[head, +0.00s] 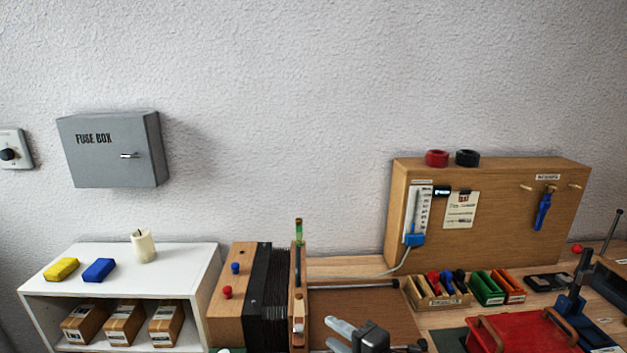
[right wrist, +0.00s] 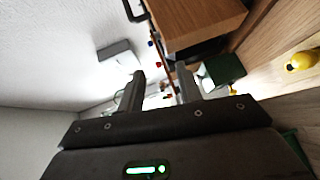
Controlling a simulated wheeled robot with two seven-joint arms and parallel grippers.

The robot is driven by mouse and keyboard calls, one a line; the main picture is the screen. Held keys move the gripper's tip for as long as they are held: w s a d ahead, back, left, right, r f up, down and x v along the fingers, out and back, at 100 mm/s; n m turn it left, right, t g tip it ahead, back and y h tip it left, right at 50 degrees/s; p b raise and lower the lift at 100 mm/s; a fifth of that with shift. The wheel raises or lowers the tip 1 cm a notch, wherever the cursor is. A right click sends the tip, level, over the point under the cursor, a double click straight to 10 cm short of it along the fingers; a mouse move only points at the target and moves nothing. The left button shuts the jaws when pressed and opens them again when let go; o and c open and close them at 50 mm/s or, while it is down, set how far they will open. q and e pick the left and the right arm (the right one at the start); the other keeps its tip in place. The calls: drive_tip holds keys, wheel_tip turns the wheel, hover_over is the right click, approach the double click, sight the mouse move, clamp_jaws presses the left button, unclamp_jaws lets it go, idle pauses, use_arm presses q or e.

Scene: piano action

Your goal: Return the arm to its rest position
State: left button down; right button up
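My right gripper (head: 338,334) shows at the bottom edge of the head view, in front of the workbench and just right of the wooden box with black bellows (head: 268,300). In the right wrist view the right gripper (right wrist: 159,78) has its two dark fingers apart, with nothing held between them and only distant background in the gap. The rest of the right arm is cut off by the bottom of the head view. My left gripper is not in view.
A white shelf (head: 190,262) with small boxes stands at left. A wooden tool panel (head: 485,225), small coloured bins (head: 484,290) and a red tray (head: 530,332) are on the right. A yellow rounded object (right wrist: 302,60) shows in the wrist view.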

drive_tip(key=s+d+f+m+g+h, duration=0.2)
drive_tip(key=s+d+f+m+h, duration=0.65)
drive_tip(key=f+m, duration=0.45)
drive_tip(key=s+d+f+m+g+h, duration=0.1)
drive_tip(key=s+d+f+m+g, duration=0.2)
drive_tip(key=s+d+f+m, duration=0.45)
drive_tip(key=s+d+f+m+g+h, duration=0.1)
drive_tip(key=s+d+f+m+g, duration=0.25)
drive_tip(key=s, duration=0.75)
wheel_tip(320, 180, down, 24)
drive_tip(key=s+n+g, duration=0.1)
drive_tip(key=s+d+f+g, duration=0.1)
drive_tip(key=s+d+f, duration=0.2)
drive_tip(key=s+f, duration=1.3)
drive_tip(key=shift+s+f, duration=0.4)
drive_tip(key=shift+s, duration=0.15)
